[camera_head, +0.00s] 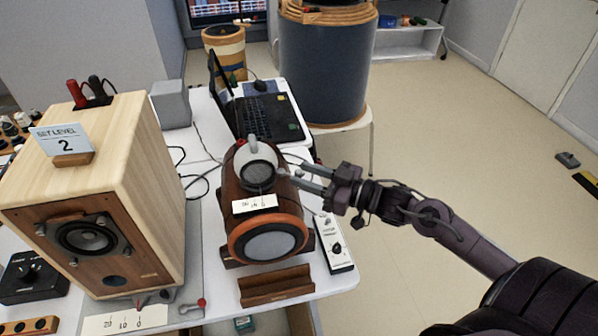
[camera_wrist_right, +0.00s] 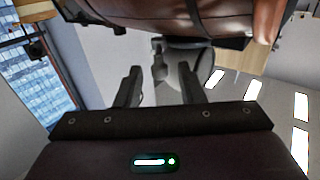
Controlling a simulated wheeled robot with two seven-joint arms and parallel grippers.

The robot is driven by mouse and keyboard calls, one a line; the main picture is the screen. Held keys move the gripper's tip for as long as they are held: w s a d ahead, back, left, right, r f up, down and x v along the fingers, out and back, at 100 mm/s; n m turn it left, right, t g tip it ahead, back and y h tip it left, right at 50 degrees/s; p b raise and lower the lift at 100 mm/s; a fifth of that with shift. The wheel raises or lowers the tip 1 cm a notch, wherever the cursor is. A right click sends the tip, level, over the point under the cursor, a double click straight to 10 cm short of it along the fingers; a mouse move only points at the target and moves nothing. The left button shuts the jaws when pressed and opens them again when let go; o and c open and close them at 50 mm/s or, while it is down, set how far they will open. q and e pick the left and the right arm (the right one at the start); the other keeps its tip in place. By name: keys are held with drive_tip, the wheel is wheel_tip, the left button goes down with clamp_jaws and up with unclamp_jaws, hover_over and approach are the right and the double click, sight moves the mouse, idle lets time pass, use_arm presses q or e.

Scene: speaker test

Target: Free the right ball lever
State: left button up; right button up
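A small lever with a red ball (camera_head: 201,303) stands at the right end of a grey strip at the table's front edge, below the wooden speaker. Whether either is caught on something is too small to tell. My right gripper (camera_head: 310,178) is open, beside the brown drum-shaped speaker (camera_head: 228,195) and its grey round top unit (camera_head: 256,174). In the right wrist view my fingers (camera_wrist_right: 160,85) are spread, with nothing held; the top unit (camera_wrist_right: 203,65) shows beyond them. My left gripper is out of view.
The big wooden speaker (camera_head: 152,170) with a "2" card stands left. A black control box (camera_head: 30,278), a laptop (camera_head: 265,118), a white switch box (camera_head: 335,247) and a wooden block (camera_head: 275,286) share the table. Cables lie between the speakers.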

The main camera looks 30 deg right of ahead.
drive_tip(key=shift+x, duration=0.85)
drive_tip(key=shift+w+a, duration=0.15)
drive_tip(key=shift+w, duration=0.1)
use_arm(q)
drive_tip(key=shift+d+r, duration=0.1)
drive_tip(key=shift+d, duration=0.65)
